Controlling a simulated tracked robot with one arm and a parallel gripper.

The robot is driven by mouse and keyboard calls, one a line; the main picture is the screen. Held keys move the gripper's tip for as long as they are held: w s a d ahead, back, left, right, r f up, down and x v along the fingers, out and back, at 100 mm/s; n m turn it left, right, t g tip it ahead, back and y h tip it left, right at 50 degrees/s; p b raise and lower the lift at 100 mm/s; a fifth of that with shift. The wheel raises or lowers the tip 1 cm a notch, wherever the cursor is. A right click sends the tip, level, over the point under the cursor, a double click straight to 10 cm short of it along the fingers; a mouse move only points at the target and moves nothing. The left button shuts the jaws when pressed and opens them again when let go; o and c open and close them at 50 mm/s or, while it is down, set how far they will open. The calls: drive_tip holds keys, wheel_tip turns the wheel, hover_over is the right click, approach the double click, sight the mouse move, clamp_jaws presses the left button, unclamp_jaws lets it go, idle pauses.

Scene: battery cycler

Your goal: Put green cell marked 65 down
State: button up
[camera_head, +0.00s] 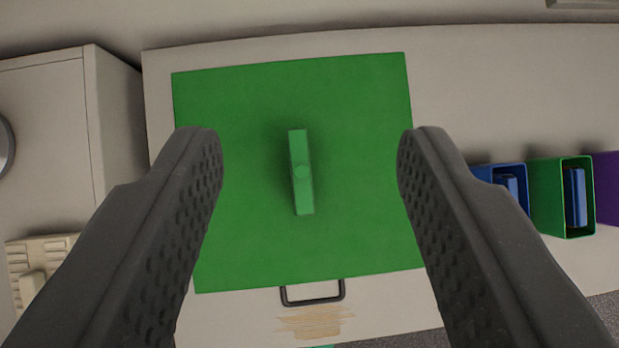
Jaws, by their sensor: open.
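A green cell (301,172) stands near the middle of a green square mat (240,245). My gripper (310,140) is open, with one dark finger on each side of the cell. Wide gaps separate both fingers from the cell, and nothing is between them in contact.
Right of the mat stand a blue holder (485,172), a green holder (548,190) and a purple holder (607,185). The blue and green ones contain blue pieces. A dark handle (313,300) lies below the mat. A pale cabinet (45,140) is at left.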

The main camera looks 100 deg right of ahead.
drive_tip(key=s+r+t, duration=0.4)
drive_tip(key=s+r, duration=0.2)
drive_tip(key=r, duration=0.6)
drive_tip(key=s+r+m+t, duration=0.1)
drive_tip(key=s+r+t, duration=0.2)
drive_tip(key=r, duration=0.9)
drive_tip(key=s, duration=0.3)
drive_tip(key=shift+t, duration=0.4)
drive_tip(key=shift+s, duration=0.1)
wheel_tip(320, 180, down, 4)
drive_tip(key=b, duration=0.4)
